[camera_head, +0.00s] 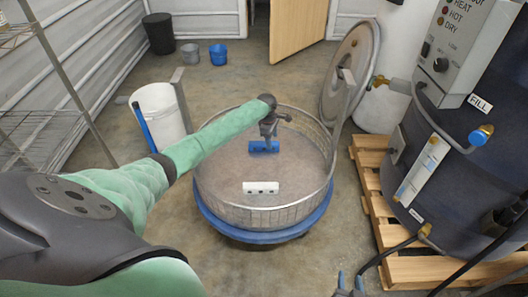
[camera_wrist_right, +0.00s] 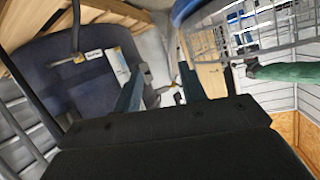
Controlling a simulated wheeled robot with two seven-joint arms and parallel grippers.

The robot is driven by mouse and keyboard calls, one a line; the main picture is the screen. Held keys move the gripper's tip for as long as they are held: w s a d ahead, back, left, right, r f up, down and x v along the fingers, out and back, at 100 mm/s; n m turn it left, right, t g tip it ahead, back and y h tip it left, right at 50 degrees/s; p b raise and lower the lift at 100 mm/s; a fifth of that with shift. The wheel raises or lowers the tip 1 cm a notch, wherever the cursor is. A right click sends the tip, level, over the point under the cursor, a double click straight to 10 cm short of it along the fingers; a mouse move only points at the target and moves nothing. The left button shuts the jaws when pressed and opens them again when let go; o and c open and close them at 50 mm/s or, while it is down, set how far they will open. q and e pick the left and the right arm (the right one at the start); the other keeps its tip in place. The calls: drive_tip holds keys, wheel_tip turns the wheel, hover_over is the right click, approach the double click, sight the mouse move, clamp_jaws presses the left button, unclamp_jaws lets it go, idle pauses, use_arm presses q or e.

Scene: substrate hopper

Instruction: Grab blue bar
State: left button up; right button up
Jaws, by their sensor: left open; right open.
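The blue bar (camera_head: 264,147) lies in the far half of the round mesh-walled hopper (camera_head: 230,215). My left gripper (camera_head: 268,137) is over the blue bar, pointing down with open jaws, and overlaps its upper edge in the head view. I cannot tell whether the fingers touch the bar or stand around it. My right gripper (camera_head: 350,283) shows only its fingertips at the bottom edge of the head view. In the right wrist view its two blue-grey fingers (camera_wrist_right: 160,82) are apart with nothing held between them.
A white block with dark holes (camera_head: 261,188) lies in the hopper's near half. A round lid (camera_head: 350,72) leans behind it. A dark tank (camera_head: 460,160) on a wooden pallet (camera_head: 372,190) stands right. A white bucket (camera_head: 160,112) stands left, a wire shelf (camera_head: 40,125) further left.

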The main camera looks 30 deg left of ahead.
sight(264, 143)
use_arm(q)
drive_tip(key=a+n, duration=0.1)
drive_tip(key=a, duration=0.1)
drive_tip(key=a+n, duration=0.1)
drive_tip(key=a, duration=0.1)
drive_tip(key=w+a+n, duration=0.1)
drive_tip(key=shift+a+f+n+b, duration=0.3)
drive_tip(key=shift+a+n, duration=0.1)
drive_tip(key=shift+w+a+f, duration=0.1)
drive_tip(key=shift+a, duration=0.1)
wheel_tip(264, 143, down, 3)
drive_tip(key=shift+w+d+r+b, duration=0.1)
drive_tip(key=shift+d+r+b, duration=0.05)
drive_tip(key=shift+b, duration=0.2)
drive_tip(key=f, duration=0.1)
drive_tip(key=f+b, duration=0.1)
drive_tip(key=f, duration=0.2)
drive_tip(key=shift+w+d+f, duration=0.15)
drive_tip(key=shift+d+f, duration=0.2)
drive_tip(key=shift+f, duration=0.05)
use_arm(e)
drive_tip(key=w+r+t+y, duration=0.1)
drive_tip(key=w+r+t, duration=0.2)
drive_tip(key=r+t, duration=0.6)
wheel_tip(264, 143, up, 13)
drive_tip(key=shift+r+t+y, duration=0.15)
drive_tip(key=shift+t+y, duration=0.15)
drive_tip(key=shift+y, duration=0.1)
drive_tip(key=shift+d, duration=0.1)
